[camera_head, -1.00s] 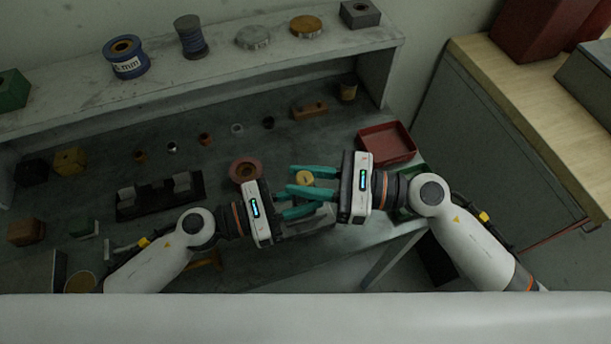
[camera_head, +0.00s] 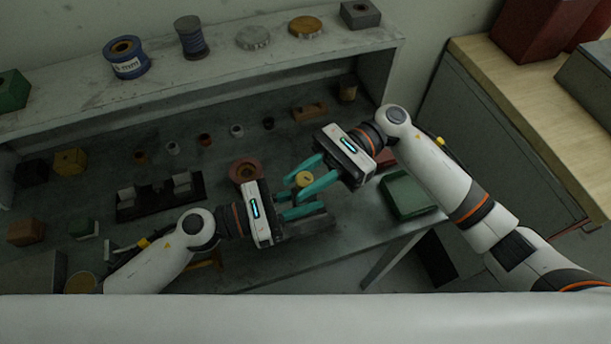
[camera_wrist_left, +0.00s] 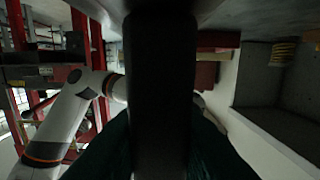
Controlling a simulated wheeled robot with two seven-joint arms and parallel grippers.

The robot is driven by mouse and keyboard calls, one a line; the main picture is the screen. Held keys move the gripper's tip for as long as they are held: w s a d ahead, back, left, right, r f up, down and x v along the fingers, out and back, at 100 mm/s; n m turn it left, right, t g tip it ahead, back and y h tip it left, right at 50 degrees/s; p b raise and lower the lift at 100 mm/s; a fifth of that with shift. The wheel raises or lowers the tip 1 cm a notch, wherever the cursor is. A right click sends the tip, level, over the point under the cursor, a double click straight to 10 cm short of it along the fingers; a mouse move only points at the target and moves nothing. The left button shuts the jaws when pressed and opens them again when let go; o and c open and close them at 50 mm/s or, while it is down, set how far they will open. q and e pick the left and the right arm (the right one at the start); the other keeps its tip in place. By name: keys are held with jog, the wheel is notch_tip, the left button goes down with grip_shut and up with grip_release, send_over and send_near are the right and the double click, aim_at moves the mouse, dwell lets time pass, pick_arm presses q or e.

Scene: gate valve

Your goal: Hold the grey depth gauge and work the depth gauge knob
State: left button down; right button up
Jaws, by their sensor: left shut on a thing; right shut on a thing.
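The yellow depth gauge knob (camera_head: 304,179) shows between the teal fingers of my right gripper (camera_head: 308,180), which is shut on it and points down and to the left. My left gripper (camera_head: 302,204) is just below it, its teal fingers pointing right and shut on the depth gauge. The gauge body is mostly hidden by the fingers in the head view. In the left wrist view a dark upright bar (camera_wrist_left: 160,90), apparently the gauge, fills the middle between the dark fingers.
A reddish ring-shaped part (camera_head: 244,170) sits close behind my left gripper. A grey block (camera_head: 312,224) lies just below its fingers. A green tray (camera_head: 408,195) stands to the right. A black fixture (camera_head: 160,196) is at the left, and a raised shelf (camera_head: 220,72) runs along the back.

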aim_at(305, 177)
jog(key=n+g+h, duration=0.4)
jog(key=h, duration=0.1)
jog(key=shift+a+n+g, duration=0.1)
jog(key=shift+n+g, duration=0.2)
jog(key=shift+g, duration=0.1)
jog(key=shift+s+a+r+n+g+h, duration=0.1)
jog(key=shift+n+g+h, duration=0.4)
jog(key=shift+n+h, duration=0.65)
jog(key=shift+s+a+n+g+h, duration=0.1)
jog(key=shift+n+g+h, duration=0.5)
jog(key=shift+h, duration=1.05)
jog(key=shift+n, duration=0.25)
jog(key=shift+w+d+h, duration=0.1)
jog(key=shift+h, duration=0.4)
jog(key=shift+d, duration=0.1)
jog(key=o, duration=1)
jog(key=shift+w, duration=0.1)
jog(key=shift+c, duration=0.2)
notch_tip(305, 177, up, 10)
jog(key=shift+f, duration=0.1)
